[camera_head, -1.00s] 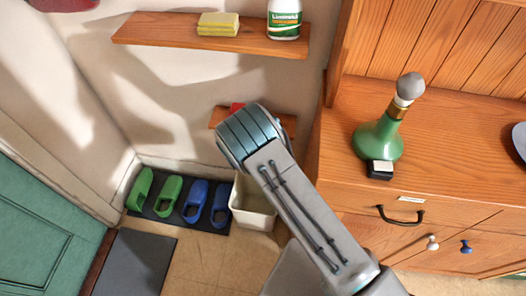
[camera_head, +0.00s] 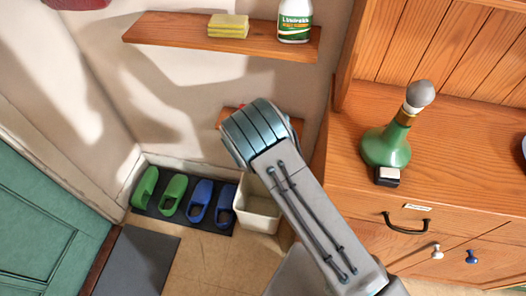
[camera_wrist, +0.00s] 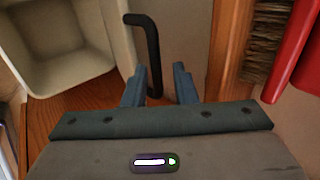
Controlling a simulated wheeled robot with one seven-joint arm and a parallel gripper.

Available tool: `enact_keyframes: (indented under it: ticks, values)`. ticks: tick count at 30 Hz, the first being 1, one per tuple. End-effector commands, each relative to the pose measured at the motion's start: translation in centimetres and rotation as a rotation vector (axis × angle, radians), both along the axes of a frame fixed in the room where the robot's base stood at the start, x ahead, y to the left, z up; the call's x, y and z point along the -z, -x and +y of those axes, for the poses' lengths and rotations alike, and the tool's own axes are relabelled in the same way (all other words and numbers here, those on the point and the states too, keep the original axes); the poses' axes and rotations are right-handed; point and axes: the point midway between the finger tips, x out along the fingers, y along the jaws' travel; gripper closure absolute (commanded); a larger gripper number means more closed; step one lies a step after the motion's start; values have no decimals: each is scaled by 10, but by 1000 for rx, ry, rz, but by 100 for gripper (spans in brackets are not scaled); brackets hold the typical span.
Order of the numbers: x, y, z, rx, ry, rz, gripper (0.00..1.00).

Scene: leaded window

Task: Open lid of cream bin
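The cream bin (camera_head: 258,208) stands on the floor at the back wall in the head view, partly behind my arm. In the wrist view the bin (camera_wrist: 60,75) is at the upper left and I see into its empty-looking inside. I cannot make out a lid for certain. My gripper (camera_wrist: 159,84) is open, with two blue-grey fingers apart. A black bent bar (camera_wrist: 152,50) reaches down between the fingers. I cannot tell whether they touch it or what it belongs to. My gripper is hidden behind my arm in the head view.
A low wooden shelf (camera_head: 229,118) with a red item is behind my arm. Green (camera_head: 173,193) and blue slippers (camera_head: 200,201) lie left of the bin. A wooden cabinet (camera_head: 350,215) stands right. A brush (camera_wrist: 267,40) and a red object (camera_wrist: 300,50) are right in the wrist view.

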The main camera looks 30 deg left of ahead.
Motion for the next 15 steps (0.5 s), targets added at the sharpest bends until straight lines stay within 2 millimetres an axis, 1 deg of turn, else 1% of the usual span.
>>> enact_keyframes:
  ticks: [1,9,15]
  values:
    - [-10,7,-1,-2,-2,1,75]
    - [-54,40,-15,0,-3,0,75]
    - [-77,57,-23,2,-2,-1,75]
